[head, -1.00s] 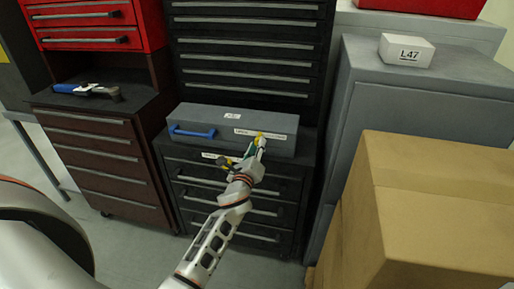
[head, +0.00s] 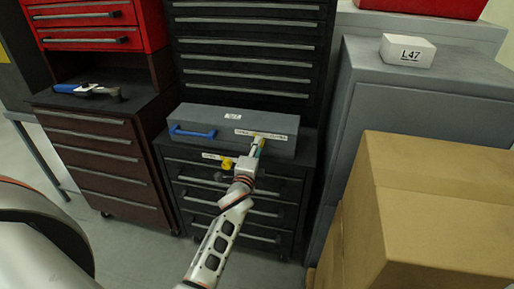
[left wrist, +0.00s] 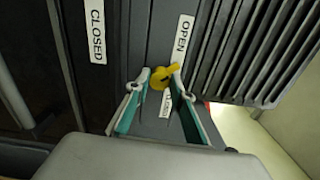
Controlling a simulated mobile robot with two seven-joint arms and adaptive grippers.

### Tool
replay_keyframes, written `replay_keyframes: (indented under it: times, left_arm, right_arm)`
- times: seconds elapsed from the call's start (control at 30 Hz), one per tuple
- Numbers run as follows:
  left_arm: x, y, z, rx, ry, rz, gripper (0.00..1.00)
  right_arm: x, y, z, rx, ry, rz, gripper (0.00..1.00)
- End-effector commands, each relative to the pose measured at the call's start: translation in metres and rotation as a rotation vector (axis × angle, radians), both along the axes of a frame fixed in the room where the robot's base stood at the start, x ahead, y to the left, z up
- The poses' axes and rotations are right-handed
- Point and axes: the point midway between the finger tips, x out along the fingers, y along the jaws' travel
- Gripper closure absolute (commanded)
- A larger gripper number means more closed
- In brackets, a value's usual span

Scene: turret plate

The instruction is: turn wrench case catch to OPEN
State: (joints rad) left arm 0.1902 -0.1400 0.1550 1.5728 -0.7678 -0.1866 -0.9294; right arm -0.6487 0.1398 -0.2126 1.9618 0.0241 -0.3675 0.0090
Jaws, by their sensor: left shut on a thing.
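The long grey case (head: 213,120) lies on the dark drawer cabinet, with a blue handle (head: 192,132) on its front. In the left wrist view, the yellow catch (left wrist: 161,80) sits between a CLOSED label (left wrist: 97,30) and an OPEN label (left wrist: 180,46). Its narrow end points towards the OPEN side. My left gripper (head: 259,142) is at the right part of the case front. Its teal-lined fingers (left wrist: 159,80) are shut on the catch, one on each side. The fingers hide most of the catch in the head view. My right gripper is not seen.
A yellow piece (head: 227,162) shows beside my left gripper; I cannot tell what it is. A blue-handled tool (head: 85,90) lies on the brown cabinet to the left. A large cardboard box (head: 425,205) and grey cabinet (head: 405,95) stand close on the right.

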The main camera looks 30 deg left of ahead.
Motion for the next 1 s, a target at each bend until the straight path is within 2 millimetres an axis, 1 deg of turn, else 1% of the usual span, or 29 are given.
replay_keyframes:
  times: [0.23,0.67,0.7,0.77,1.0]
  left_arm:
    - [0.0000,-0.0003,-0.0004,-0.055,-0.014,-0.001,0.99]
    - [0.0000,-0.0003,-0.0004,-0.065,-0.017,-0.001,0.99]
    - [0.0000,-0.0003,-0.0004,-0.065,-0.017,-0.001,0.75]
    - [0.0000,-0.0003,-0.0004,-0.064,-0.017,-0.001,0.60]
    - [0.0000,-0.0002,-0.0004,-0.063,-0.016,-0.001,0.60]
  right_arm:
    - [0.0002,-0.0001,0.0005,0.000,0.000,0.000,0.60]
    - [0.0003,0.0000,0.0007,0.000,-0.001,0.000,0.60]
    - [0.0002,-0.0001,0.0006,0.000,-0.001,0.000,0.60]
    - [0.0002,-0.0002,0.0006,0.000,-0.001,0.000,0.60]
    - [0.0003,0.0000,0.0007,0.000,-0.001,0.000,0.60]
